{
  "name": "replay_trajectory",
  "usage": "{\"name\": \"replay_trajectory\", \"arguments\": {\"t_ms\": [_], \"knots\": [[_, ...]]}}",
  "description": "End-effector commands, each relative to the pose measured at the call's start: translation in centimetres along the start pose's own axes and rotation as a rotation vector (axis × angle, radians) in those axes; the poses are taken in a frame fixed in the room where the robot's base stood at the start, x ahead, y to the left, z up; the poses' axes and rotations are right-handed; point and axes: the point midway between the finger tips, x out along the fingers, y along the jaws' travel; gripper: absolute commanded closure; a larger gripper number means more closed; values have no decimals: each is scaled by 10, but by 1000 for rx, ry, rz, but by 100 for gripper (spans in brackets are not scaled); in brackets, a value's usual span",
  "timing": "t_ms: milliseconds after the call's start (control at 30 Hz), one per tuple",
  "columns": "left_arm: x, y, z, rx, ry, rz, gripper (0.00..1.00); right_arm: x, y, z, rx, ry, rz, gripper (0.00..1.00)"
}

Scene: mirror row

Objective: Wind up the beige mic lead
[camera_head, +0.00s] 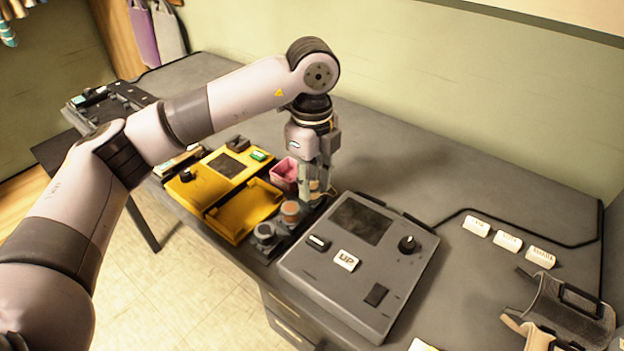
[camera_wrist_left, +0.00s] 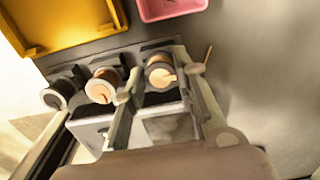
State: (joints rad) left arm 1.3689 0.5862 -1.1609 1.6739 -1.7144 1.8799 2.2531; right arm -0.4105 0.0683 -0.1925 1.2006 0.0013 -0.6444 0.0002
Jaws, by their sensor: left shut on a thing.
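Three small reels stand in a row on a dark rack. The reel at the far end has a beige centre and shows in the left wrist view (camera_wrist_left: 160,72). My left gripper (camera_head: 315,190) points down over it, its fingers on either side of it and closed on it; the gripper also shows in the left wrist view (camera_wrist_left: 164,88). The fingers hide much of this reel in the head view. The middle reel (camera_head: 290,212) has an orange-brown face, and the near reel (camera_head: 265,232) is grey. I cannot make out a loose beige lead. My right gripper is not in view.
A grey console (camera_head: 352,262) with a knob and an "UP" label stands right of the rack. A yellow case (camera_head: 241,210) and a pink bin (camera_head: 284,172) stand to the left. White labels (camera_head: 507,240) and a black cable lie at the right. The back of the desk is clear.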

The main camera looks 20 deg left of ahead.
Motion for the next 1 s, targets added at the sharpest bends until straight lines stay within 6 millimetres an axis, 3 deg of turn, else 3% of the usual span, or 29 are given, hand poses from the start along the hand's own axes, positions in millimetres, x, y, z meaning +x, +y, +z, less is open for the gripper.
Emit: {"name": "replay_trajectory", "arguments": {"t_ms": [367,800,1000], "knots": [[1,0,0,61,0,0,84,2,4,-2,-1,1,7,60],[2,0,0,501,-1,1,84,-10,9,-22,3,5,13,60],[2,0,0,707,0,2,84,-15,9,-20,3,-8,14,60]]}}
